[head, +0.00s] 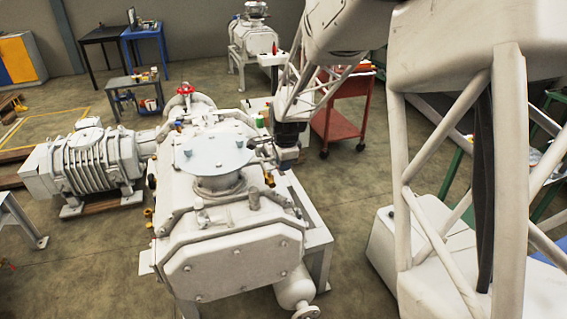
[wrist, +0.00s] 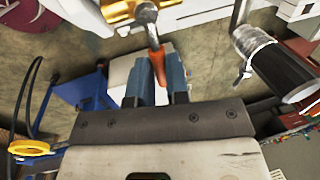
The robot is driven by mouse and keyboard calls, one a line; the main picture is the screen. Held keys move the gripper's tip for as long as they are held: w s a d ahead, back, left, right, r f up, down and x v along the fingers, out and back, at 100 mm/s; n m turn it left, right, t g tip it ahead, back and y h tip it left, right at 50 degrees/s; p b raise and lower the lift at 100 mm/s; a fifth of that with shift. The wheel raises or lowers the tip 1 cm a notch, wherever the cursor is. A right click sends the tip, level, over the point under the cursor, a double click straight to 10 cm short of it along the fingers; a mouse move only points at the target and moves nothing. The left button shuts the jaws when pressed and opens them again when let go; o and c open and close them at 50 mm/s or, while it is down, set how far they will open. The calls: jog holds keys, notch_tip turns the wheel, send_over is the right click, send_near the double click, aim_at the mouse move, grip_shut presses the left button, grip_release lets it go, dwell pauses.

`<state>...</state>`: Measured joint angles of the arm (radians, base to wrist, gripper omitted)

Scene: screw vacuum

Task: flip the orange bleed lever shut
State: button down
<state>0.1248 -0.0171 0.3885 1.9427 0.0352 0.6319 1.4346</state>
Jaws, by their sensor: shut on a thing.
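The orange bleed lever (wrist: 157,62) shows in the wrist view, hanging from a round metal pivot (wrist: 147,13) on a brass valve body (wrist: 118,10). Its lower end runs between the blue fingers of my gripper (wrist: 161,76), which are shut on it. The fingers hide the sides of the lever's end. In the head view, my gripper (head: 287,160) is at the right side of the large white vacuum pump (head: 225,262). The lever is too small there to tell for sure.
A black cylinder with a clear band (wrist: 275,70) stands close on the right in the wrist view. A red cart (head: 345,125) is behind the arm in the head view. A ribbed white blower (head: 95,165) stands left of the pump.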

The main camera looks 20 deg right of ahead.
jog(key=c, duration=1.1)
grip_release()
jog(key=shift+r, duration=0.1)
notch_tip(320, 180, up, 8)
jog(key=s, duration=0.1)
jog(key=shift+s+f, duration=0.25)
jog(key=shift+s, duration=0.05)
